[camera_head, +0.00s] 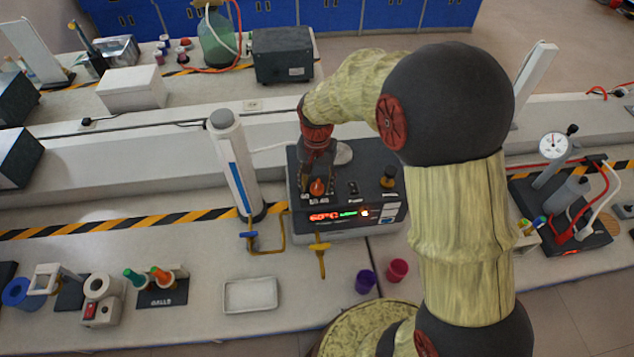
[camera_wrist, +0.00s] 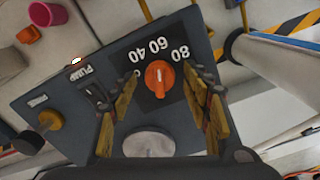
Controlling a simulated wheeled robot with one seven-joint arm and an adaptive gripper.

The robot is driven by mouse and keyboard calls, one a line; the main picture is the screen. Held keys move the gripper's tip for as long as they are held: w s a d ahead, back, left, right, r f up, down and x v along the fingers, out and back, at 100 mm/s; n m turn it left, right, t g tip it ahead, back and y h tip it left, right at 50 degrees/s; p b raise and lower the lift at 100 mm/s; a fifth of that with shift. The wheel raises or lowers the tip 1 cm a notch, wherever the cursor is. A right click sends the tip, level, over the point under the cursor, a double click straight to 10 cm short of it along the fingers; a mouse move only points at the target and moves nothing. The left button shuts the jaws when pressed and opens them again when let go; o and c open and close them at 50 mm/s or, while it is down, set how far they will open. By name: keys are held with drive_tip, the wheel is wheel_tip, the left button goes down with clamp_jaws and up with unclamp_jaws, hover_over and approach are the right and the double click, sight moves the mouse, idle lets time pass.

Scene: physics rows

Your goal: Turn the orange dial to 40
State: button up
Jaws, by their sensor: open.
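The orange dial (camera_head: 318,187) sits on the top face of a dark grey device (camera_head: 375,165) in the head view. In the wrist view the orange dial (camera_wrist: 159,77) shows a pale pointer line, with the printed marks 40, 60 and 80 around it. The line points toward the gap between 60 and 80. My gripper (camera_wrist: 165,95) is open, with its yellow fingers on either side of the dial and apart from it. In the head view my gripper (camera_head: 316,165) is above the dial. The marking on the dial's near side is partly hidden.
The device has a lit display (camera_head: 335,215), a pump switch (camera_wrist: 95,95) and a yellow-orange knob (camera_head: 388,176). A white column (camera_head: 235,165) stands at its left. Purple (camera_head: 365,281) and pink (camera_head: 397,270) cups and a white tray (camera_head: 250,294) lie in front.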

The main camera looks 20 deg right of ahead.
drive_tip(key=c, duration=0.3)
drive_tip(key=c, duration=0.8)
drive_tip(key=shift+c, duration=0.3)
drive_tip(key=n+p, duration=0.1)
drive_tip(key=n, duration=0.3)
drive_tip(key=shift+n, duration=2.4)
drive_tip(key=o, duration=1.2)
drive_tip(key=shift+c, duration=0.2)
